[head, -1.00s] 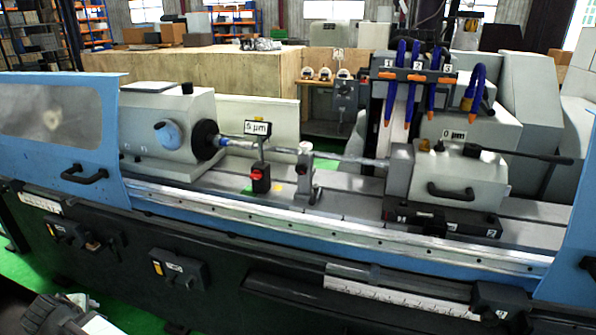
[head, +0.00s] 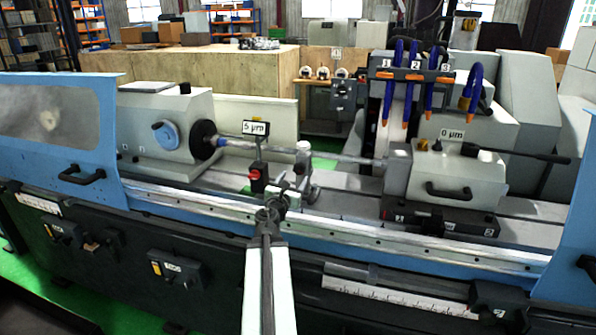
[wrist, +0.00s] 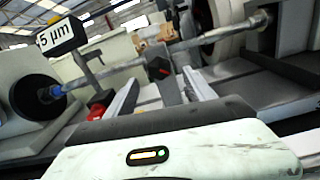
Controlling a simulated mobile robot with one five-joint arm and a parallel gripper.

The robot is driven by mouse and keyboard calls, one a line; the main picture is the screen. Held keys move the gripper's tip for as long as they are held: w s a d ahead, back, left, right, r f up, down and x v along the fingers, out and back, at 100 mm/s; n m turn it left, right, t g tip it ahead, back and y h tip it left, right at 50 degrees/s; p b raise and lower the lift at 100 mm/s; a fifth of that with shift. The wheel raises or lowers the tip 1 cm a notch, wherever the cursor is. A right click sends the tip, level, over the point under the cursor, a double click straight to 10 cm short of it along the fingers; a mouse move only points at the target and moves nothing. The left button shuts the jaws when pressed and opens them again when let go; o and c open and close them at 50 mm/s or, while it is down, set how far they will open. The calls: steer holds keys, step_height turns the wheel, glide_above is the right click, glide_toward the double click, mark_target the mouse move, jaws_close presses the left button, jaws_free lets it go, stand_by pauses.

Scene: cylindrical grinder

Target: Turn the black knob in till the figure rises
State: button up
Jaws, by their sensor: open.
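In the head view the post (head: 304,160) stands under the shaft, and the knob is too small to make out. My gripper (head: 284,190) is just in front of the post. In the wrist view its two fingers (wrist: 160,76) are apart, with the knob beyond and between their tips; contact cannot be told. The sign left of the post (head: 255,128) reads 5 µm; the tailstock sign (head: 452,134) reads 0 µm.
A red-fronted block (head: 258,177) stands close to the left of my gripper. The shaft (head: 340,157) runs from the headstock chuck (head: 205,139) to the tailstock (head: 470,172).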

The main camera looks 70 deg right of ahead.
mark_target(299, 170)
steer(key=d, duration=0.7)
steer(key=shift+w+d, duration=0.35)
steer(key=shift+d, duration=0.05)
steer(key=shift+a, duration=0.1)
jaws_close()
